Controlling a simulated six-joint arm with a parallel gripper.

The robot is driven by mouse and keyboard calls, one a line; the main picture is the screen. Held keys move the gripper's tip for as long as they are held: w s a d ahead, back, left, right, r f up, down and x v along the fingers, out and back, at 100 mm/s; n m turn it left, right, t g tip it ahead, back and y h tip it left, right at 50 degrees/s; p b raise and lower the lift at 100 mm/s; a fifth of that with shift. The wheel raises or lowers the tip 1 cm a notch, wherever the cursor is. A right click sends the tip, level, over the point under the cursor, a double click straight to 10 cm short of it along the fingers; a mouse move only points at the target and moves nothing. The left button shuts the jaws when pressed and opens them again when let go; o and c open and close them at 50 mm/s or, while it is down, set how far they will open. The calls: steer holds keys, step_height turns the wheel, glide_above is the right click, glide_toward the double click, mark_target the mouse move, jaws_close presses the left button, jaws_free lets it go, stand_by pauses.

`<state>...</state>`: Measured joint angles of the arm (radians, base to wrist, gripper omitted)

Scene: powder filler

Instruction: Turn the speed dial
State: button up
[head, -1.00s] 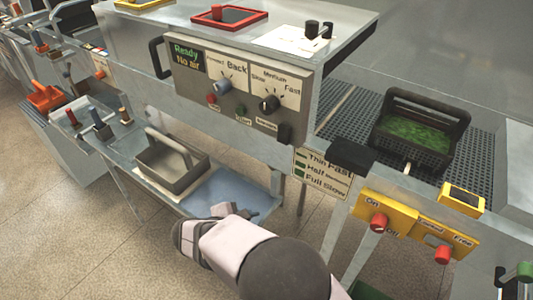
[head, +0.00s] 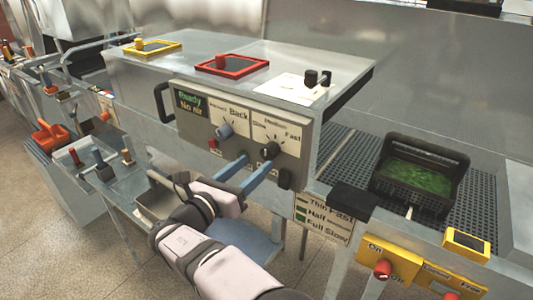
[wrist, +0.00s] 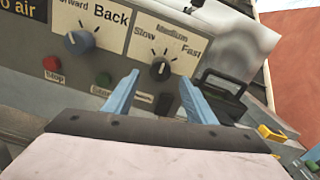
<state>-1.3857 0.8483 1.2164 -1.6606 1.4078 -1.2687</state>
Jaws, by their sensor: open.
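The speed dial is a black knob (head: 270,150) on the grey control panel (head: 215,95), under a label reading Slow, Medium, Fast. It also shows in the wrist view as a black knob (wrist: 160,69) with a light pointer mark. My gripper (head: 257,160) has blue fingers, spread apart and empty, pointing at the panel just below the dial. In the wrist view my gripper (wrist: 160,82) has one finger on each side of the dial's column, tips slightly below it. I cannot tell whether the fingers touch the panel.
A blue-grey Forward/Back knob (wrist: 79,42) sits left of the dial. A red button (wrist: 53,64) and a green button (wrist: 103,80) lie below it. A black switch (head: 286,178) is at lower right. A black basket (head: 418,175) with green contents stands right.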

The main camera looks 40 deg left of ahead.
mark_target(266, 155)
steer(key=w+p, duration=0.2)
steer(key=w, duration=0.3)
steer(key=shift+w+r+p, duration=0.15)
steer(key=shift+p, duration=0.2)
steer(key=shift+w, duration=0.7)
steer(key=c, duration=1)
steer(key=shift+c, duration=0.2)
